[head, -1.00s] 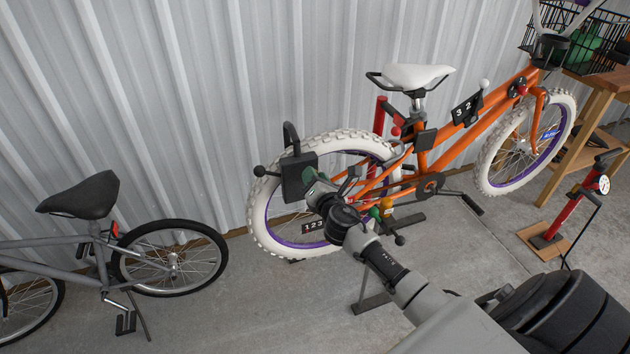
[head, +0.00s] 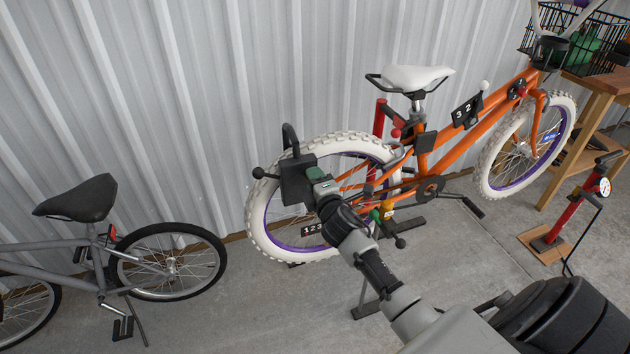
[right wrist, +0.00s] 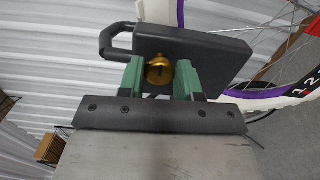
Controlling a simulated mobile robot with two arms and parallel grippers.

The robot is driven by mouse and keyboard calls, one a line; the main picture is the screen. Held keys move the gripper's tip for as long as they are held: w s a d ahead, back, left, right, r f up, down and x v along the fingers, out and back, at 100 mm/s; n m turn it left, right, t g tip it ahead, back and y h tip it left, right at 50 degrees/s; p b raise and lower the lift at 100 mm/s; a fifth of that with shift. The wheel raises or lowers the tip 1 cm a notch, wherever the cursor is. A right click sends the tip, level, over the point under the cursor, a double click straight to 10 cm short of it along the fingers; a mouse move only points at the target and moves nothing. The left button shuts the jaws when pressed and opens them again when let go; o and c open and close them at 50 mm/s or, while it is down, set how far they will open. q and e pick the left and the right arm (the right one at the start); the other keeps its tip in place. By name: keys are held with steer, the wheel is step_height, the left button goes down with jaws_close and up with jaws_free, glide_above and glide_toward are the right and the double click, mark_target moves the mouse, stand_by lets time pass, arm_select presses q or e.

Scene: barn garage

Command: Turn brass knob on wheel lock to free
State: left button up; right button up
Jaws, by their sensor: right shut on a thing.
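The wheel lock (head: 296,180) is a dark box with a black shackle, at the rear wheel of the orange bike in the head view. In the right wrist view the lock (right wrist: 215,55) fills the upper middle. Its brass knob (right wrist: 159,71) sits between the two green fingers of my right gripper (right wrist: 160,78), which is shut on it. The knob has a dark slot-like mark on its face. In the head view my right gripper (head: 316,175) is against the lock's face and hides the knob. My left gripper is not in view.
The orange bike (head: 465,142) has a white-tyred rear wheel (head: 262,230) beside the lock. A grey bike (head: 60,245) stands at left. A red pump (head: 568,215) and a wooden bench (head: 600,85) are at right. A corrugated wall (head: 200,80) is close behind.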

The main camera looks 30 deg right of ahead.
steer(key=shift+m, duration=0.5)
steer(key=o, duration=0.9)
steer(key=shift+s, duration=0.1)
steer(key=v, duration=1)
steer(key=shift+s, duration=0.3)
steer(key=shift+a, duration=0.15)
